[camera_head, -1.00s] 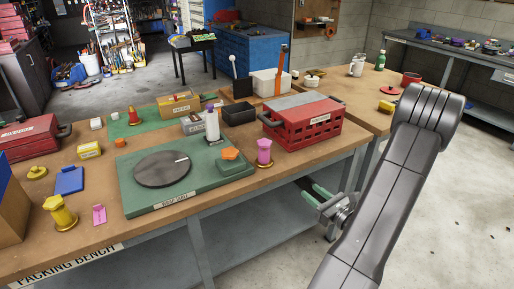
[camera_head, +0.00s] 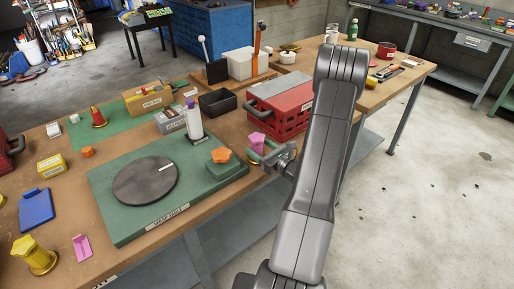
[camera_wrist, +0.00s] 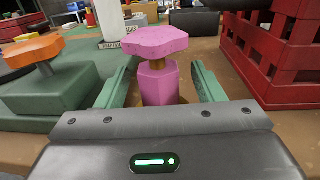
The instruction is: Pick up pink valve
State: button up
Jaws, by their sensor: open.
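The pink valve (camera_head: 256,141) stands upright near the front edge of the bench, between the green wrap table and the red crate. In the wrist view the pink valve (camera_wrist: 157,82) has a wide flat hexagonal top, a brassy neck and a pink body. My gripper (camera_wrist: 160,85) is open, with one green finger on each side of the valve's body, and gaps show between them. The valve's base is hidden behind the gripper. In the head view my gripper (camera_head: 262,157) is at the valve and partly hides its lower part.
The red crate (camera_head: 290,108) stands close on the right. The green wrap table (camera_head: 118,225) with an orange knob (camera_head: 221,155) is close on the left. A white bottle (camera_head: 194,120) and a black bin (camera_head: 217,103) stand behind. A pink bracket (camera_head: 82,248) lies at the front left.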

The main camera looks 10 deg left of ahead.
jog(key=x, duration=0.3)
jog(key=shift+a+r+p, duration=0.1)
jog(key=shift+a+p, duration=0.05)
jog(key=shift+p, duration=0.15)
jog(key=shift+c, duration=0.4)
jog(key=c, duration=1.3)
jog(key=shift+o, duration=0.2)
jog(key=shift+r, duration=0.1)
jog(key=shift+r+b, duration=0.5)
jog(key=shift+r, duration=4.45)
